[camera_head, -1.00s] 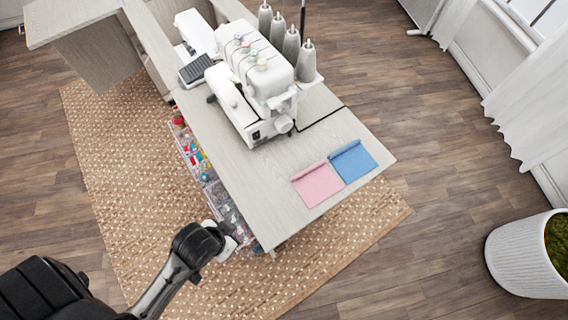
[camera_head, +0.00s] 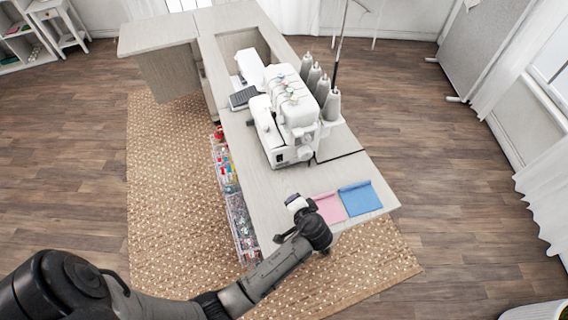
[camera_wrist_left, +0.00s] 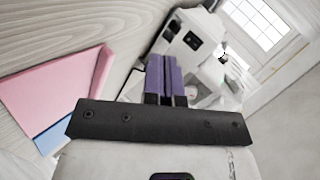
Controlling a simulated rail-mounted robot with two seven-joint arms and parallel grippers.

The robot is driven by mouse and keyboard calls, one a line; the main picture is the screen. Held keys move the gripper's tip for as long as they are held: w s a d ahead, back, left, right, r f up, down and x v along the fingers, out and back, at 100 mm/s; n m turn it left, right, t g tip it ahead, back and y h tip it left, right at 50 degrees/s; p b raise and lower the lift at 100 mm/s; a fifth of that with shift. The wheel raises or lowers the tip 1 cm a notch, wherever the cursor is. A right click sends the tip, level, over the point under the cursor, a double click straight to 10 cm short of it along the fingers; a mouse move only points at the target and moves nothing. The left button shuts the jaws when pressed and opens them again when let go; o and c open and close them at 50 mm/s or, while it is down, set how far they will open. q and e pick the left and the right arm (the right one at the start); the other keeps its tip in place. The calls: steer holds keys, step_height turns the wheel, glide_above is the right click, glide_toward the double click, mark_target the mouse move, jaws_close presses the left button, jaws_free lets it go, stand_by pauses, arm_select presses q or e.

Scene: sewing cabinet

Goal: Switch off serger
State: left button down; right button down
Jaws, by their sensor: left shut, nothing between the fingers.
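The white serger (camera_head: 297,108) stands on the pale wood cabinet top, with several grey thread cones behind it. A small dark switch panel (camera_head: 280,158) is low on its near end. In the left wrist view the serger (camera_wrist_left: 212,40) is ahead of the fingers, with a black switch (camera_wrist_left: 192,41) on its white end face. My left gripper (camera_head: 293,201) is above the near part of the tabletop, apart from the serger. Its purple fingers (camera_wrist_left: 164,62) are shut and empty. My right gripper is out of view.
Pink cloth (camera_head: 330,208) and blue cloth (camera_head: 360,198) lie on the tabletop (camera_head: 262,190) right of my gripper. A black cord runs right of the serger. Clear bins (camera_head: 240,222) line the cabinet's left side.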

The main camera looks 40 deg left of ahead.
arm_select(q)
steer(key=shift+w+a+m+y, duration=0.2)
steer(key=shift+w+m+y, duration=0.55)
steer(key=shift+y, duration=0.35)
steer(key=shift+w+d+m+t+y, duration=0.15)
steer(key=shift+w+m+t+y, duration=0.15)
steer(key=shift+m+t+y, duration=0.55)
steer(key=shift+w+r+m+t+y, duration=0.15)
steer(key=shift+m+t+y, duration=0.1)
steer(key=shift+m, duration=0.15)
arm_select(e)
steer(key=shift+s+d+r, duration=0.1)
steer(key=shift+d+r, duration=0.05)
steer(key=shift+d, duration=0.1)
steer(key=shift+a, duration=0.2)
